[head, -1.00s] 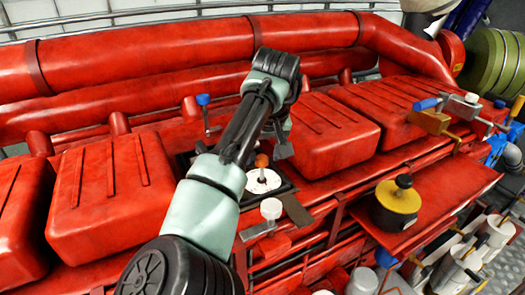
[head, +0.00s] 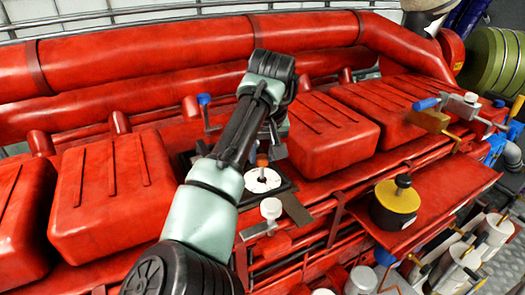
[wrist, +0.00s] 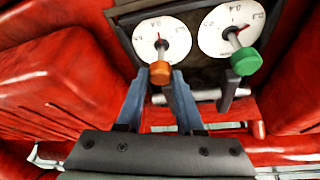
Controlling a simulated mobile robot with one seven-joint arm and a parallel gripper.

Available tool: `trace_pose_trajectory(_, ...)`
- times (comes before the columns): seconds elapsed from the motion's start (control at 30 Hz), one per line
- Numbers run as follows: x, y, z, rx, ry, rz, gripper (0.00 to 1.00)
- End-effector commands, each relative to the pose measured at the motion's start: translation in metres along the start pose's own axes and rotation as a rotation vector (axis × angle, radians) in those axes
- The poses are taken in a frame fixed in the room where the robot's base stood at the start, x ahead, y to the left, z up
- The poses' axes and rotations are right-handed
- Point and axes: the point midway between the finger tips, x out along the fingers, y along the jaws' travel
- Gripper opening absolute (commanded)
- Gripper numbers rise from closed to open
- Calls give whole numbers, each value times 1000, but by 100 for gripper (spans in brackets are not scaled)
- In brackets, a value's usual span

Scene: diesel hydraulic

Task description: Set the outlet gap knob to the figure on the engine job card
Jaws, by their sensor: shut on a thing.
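In the wrist view my gripper (wrist: 161,78) has its two blue-grey fingers on either side of an orange knob (wrist: 160,70), shut on it. The knob stands in front of a white round dial (wrist: 150,35) with a red mark near its top. A second white dial (wrist: 218,28) with a green knob (wrist: 245,61) is to the right, clear of the fingers. In the head view the orange knob (head: 262,160) and its dial (head: 263,181) show beside my arm, which hides the other dial. The small figures are hard to read. I cannot make out a job card or knob labels.
Red engine covers (head: 110,190) lie on both sides of the dial panel. A white-capped lever (head: 271,208) is just in front, and a blue-capped one (head: 204,100) behind. A yellow and black pot (head: 397,198) stands on a red shelf at the right.

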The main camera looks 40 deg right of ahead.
Motion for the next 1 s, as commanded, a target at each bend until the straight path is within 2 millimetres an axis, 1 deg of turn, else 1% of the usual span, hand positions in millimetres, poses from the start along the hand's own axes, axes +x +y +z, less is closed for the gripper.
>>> trace_pose_trajectory(0.17,-3,0,-1,105,-2,48,0)
trace_pose_trajectory(0.37,-3,-2,-2,270,-1,116,0)
trace_pose_trajectory(0.7,-2,-3,-2,565,-1,237,0)
trace_pose_trajectory(1.0,0,-4,-3,775,2,323,0)
